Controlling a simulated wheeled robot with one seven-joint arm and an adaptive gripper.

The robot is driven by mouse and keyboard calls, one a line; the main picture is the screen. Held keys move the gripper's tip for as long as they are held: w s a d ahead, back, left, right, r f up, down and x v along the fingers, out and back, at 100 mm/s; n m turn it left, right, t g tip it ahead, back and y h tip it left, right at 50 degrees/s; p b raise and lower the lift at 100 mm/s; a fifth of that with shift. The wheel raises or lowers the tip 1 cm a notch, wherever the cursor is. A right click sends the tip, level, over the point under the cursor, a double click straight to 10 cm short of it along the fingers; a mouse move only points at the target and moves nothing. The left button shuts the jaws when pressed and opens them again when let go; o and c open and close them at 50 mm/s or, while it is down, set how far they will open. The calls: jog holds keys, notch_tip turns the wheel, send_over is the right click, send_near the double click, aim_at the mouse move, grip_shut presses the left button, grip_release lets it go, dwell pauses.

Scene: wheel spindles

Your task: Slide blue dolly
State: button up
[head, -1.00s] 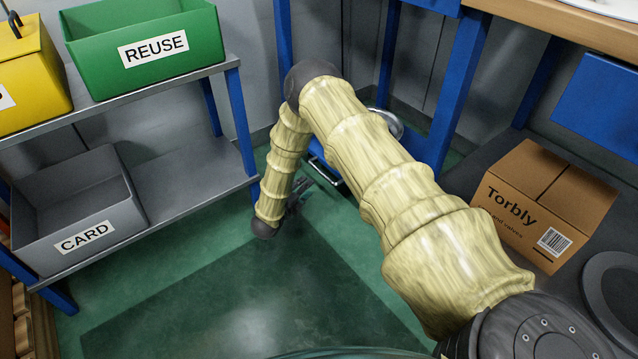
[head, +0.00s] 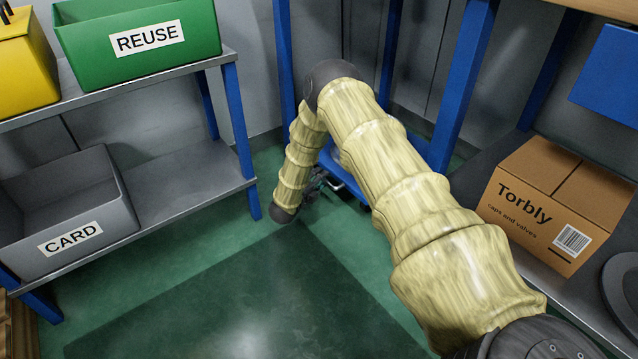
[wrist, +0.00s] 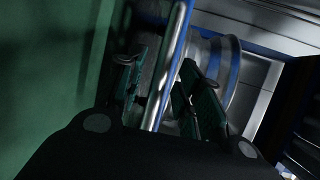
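The blue dolly (head: 347,178) stands on the green floor in the gap between the shelf and the bench, largely hidden behind my arm in the head view. In the wrist view its metal handle bar (wrist: 168,72) runs between the fingers of my gripper (wrist: 163,88). The fingers are apart, with a visible gap on the left side of the bar; contact on the right side is unclear. A round silver, blue-edged wheel part (wrist: 222,70) shows behind the bar. In the head view my gripper (head: 318,184) is small and partly hidden at the dolly's near edge.
A shelf with blue legs (head: 243,140) at left holds a green REUSE bin (head: 140,60), a grey CARD bin (head: 40,245) and a yellow bin (head: 22,75). At right a Torbly carton (head: 555,205) sits on a low dark shelf. The floor in front (head: 240,290) is clear.

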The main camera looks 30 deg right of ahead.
jog(key=shift+w+d, duration=0.1)
jog(key=shift+d, duration=0.15)
jog(key=shift+c, duration=0.3)
grip_shut()
